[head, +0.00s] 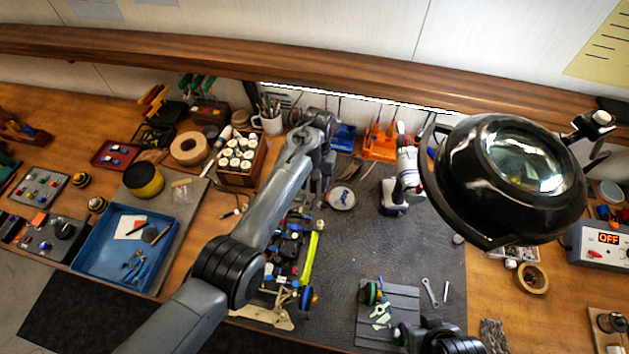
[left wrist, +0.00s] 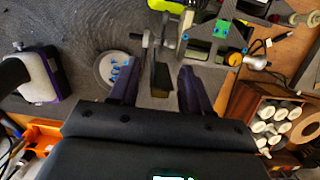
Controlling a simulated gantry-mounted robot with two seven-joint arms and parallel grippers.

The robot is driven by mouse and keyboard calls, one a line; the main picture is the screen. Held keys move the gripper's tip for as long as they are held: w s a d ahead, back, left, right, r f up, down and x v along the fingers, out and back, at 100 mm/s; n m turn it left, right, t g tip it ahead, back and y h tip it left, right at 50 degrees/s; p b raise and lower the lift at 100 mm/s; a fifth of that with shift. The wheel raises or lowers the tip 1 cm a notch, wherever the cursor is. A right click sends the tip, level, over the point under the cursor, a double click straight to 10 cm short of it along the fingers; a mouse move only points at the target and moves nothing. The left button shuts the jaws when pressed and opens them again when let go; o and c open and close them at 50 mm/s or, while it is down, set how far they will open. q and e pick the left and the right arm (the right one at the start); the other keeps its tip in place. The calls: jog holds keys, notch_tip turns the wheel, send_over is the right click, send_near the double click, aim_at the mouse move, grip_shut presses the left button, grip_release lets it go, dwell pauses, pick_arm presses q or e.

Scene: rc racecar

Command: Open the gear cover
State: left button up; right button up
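The RC car chassis (head: 288,250), with a yellow-green bar along its side, lies on the dark mat. My left arm crosses over it, and my left gripper (head: 322,185) is at the car's far end, partly hidden by its own wrist. In the left wrist view my left gripper (left wrist: 160,78) is open, its fingers on either side of a dark boxy part (left wrist: 160,76) at the car's end. This part looks like the gear cover; gaps show on both sides. My right arm shows at the bottom of the head view; its fingers are not clear.
A round dish (head: 341,198) and a white-and-purple tool (head: 393,200) stand near the left gripper. A bottle box (head: 240,178) is to the left. A black magnifier lamp (head: 510,175) hangs at the right. A grey tray (head: 398,312) with small parts lies at the front.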

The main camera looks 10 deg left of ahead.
jog(key=shift+r, duration=0.25)
